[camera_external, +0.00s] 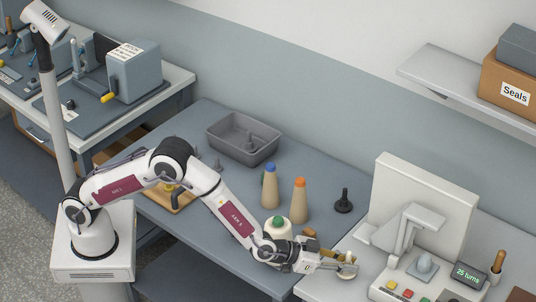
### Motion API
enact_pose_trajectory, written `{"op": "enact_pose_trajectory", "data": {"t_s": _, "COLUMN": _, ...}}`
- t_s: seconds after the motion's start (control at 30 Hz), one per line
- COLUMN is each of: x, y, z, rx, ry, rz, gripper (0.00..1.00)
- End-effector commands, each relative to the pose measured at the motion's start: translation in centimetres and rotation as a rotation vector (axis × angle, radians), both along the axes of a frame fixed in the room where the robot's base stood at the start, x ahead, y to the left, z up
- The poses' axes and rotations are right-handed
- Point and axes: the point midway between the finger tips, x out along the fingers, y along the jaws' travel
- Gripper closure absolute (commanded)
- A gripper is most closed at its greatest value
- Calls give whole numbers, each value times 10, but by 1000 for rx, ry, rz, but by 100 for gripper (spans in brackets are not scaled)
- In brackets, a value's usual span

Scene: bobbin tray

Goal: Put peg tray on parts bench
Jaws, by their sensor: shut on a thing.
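A grey open tray (214,141) stands at the back of the blue-grey bench (222,112), with a grey upright peg inside it. I take it for the peg tray, but cannot be sure. A wooden board (183,205) with a yellow piece lies partly behind my arm. My gripper (347,267) is at the left edge of the light table on the right, far from the grey tray. It is shut on a small pale object (348,258), whose shape is mostly hidden by the fingers.
Two tan cones, one blue-topped (270,188) and one orange-topped (299,202), stand mid-bench. A white cone with a green top (277,229) is close to my forearm. A black peg stand (343,202) is at right. A white machine (425,205) with buttons stands beyond my gripper.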

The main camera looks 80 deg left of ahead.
Motion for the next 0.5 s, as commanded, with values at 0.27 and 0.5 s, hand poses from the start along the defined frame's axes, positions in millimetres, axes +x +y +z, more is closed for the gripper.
{"op": "enact_pose_trajectory", "data": {"t_s": 0.27, "x": 0, "y": 0, "z": -18, "rx": 0, "ry": -1, "rz": 0, "gripper": 100}}
{"op": "enact_pose_trajectory", "data": {"t_s": 0.5, "x": 0, "y": 0, "z": -18, "rx": 0, "ry": -1, "rz": 0, "gripper": 100}}
